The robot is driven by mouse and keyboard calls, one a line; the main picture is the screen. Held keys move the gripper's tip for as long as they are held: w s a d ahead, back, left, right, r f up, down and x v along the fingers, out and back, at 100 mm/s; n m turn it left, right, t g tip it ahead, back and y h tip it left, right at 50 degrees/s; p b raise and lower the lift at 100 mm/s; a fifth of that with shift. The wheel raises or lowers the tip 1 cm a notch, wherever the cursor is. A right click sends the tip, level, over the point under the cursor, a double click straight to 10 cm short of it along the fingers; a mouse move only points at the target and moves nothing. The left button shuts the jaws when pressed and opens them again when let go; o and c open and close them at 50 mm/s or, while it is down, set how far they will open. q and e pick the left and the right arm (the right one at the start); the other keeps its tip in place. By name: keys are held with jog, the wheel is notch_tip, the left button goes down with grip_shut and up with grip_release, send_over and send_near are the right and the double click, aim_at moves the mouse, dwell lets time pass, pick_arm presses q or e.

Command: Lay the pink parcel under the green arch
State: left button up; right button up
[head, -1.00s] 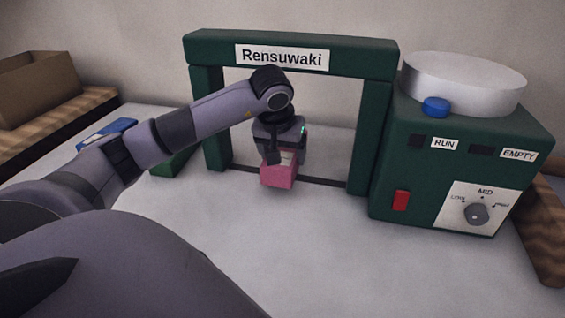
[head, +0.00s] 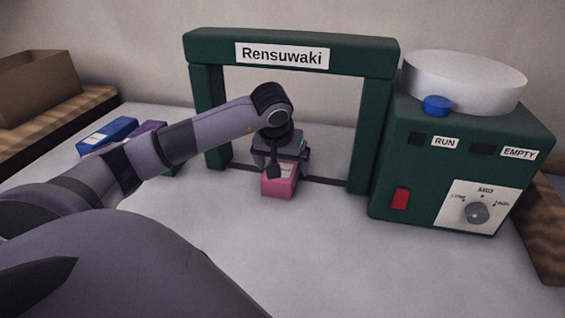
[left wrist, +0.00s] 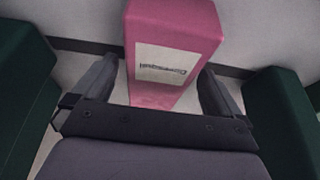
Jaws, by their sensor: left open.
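The pink parcel (head: 280,186), with a white label on top, stands on the pale tabletop between the posts of the green arch (head: 291,39). It covers part of the dark strip running between the posts. The arch has a "Rensuwaki" sign. My left gripper (head: 280,166) is above the parcel, pointing down, partly hiding its top. In the left wrist view, the parcel (left wrist: 172,35) is between the two open fingers (left wrist: 160,75), with a gap showing on each side. My right gripper is not in view.
A green machine (head: 450,160) with a white drum (head: 464,82) and blue button (head: 437,105) adjoins the arch's right post. Front tabletop is clear.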

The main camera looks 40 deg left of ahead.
pick_arm(q)
jog(key=p+v, duration=0.1)
jog(key=v, duration=1.1)
